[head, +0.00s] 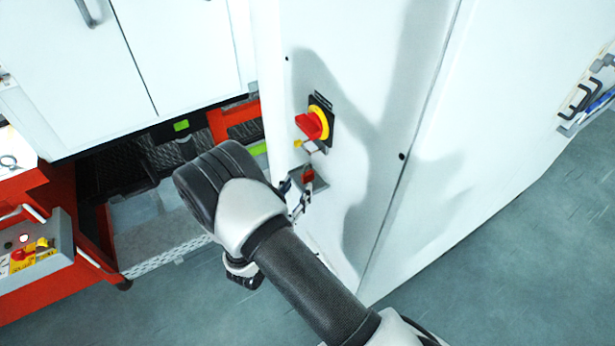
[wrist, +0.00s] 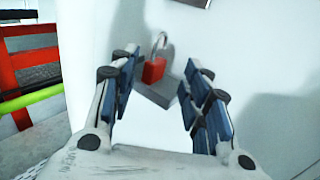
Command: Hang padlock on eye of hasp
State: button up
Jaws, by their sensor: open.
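A red padlock (wrist: 154,70) with a metal shackle (wrist: 161,40) stands upright on a small grey shelf (wrist: 150,95) on a white cabinet side. In the head view the padlock (head: 308,175) is below a red and yellow rotary switch (head: 313,123). A small light metal part, perhaps the hasp, shows just under the switch (head: 314,146); its eye is too small to make out. My gripper (wrist: 160,70) is open, with its fingers on either side of the padlock in the wrist view and nothing held. In the head view my arm hides most of the gripper.
The tall white cabinet (head: 480,130) fills the right. At the left are a red-framed machine (head: 60,200) with a mesh conveyor and a control box (head: 35,245). A rack with dark handles (head: 590,95) hangs far right. Grey floor (head: 530,260) is clear at the right.

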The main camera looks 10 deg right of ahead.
aim_at(304, 173)
jog(key=x, duration=0.2)
jog(key=b+x, duration=0.1)
jog(key=x, duration=0.2)
jog(key=shift+w+a, duration=0.25)
jog(key=shift+c, duration=0.3)
grip_shut()
